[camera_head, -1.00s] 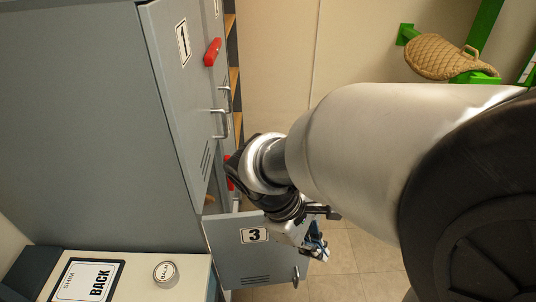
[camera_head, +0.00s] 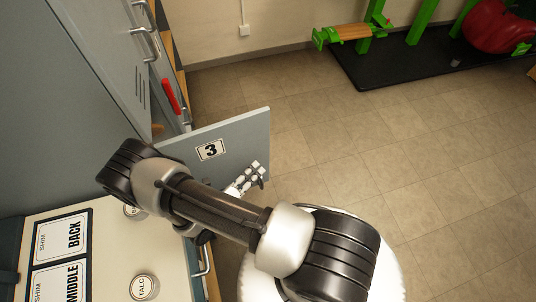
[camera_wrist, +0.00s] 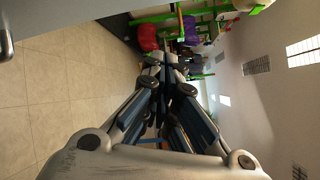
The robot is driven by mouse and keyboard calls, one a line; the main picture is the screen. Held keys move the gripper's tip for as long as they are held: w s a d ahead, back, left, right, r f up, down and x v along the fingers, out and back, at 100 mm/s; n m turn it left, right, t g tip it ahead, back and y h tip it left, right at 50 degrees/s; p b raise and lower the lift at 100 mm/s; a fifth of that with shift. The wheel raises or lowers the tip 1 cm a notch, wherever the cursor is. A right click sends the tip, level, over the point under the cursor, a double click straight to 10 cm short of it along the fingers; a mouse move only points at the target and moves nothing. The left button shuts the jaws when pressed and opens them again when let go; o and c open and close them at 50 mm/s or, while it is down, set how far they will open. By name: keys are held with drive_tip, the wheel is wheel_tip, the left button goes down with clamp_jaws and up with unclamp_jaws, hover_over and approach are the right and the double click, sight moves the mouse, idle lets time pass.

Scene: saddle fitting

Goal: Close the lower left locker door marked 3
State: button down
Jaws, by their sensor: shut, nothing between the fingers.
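The grey locker door marked 3 (camera_head: 233,135) stands open in the head view, swung out from the locker front over the floor. Its number plate faces the camera. My gripper (camera_head: 248,178) shows as a small pale shape in front of the door's lower right part, partly hidden behind my arm; I cannot tell whether it touches the door. In the wrist view my gripper (camera_wrist: 168,62) is shut and empty. A grey panel (camera_wrist: 60,12), likely the door, fills the top left corner there, with a metal piece at its left.
The grey locker (camera_head: 60,110) fills the left, with metal handles and a red handle (camera_head: 170,96) on its front. A pale bench top (camera_head: 105,235) with a BACK card (camera_head: 62,238) and a talc tin (camera_head: 144,287) is at lower left. Tiled floor (camera_head: 340,150) is clear at right.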

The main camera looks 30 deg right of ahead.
drive_tip(key=s+f+n+t+y, duration=0.25)
drive_tip(key=f+n+t, duration=0.25)
drive_tip(key=f+n, duration=0.35)
drive_tip(key=w+a+b+x, duration=0.1)
drive_tip(key=x, duration=1.2)
drive_tip(key=shift+w+b, duration=0.25)
drive_tip(key=shift+b, duration=0.15)
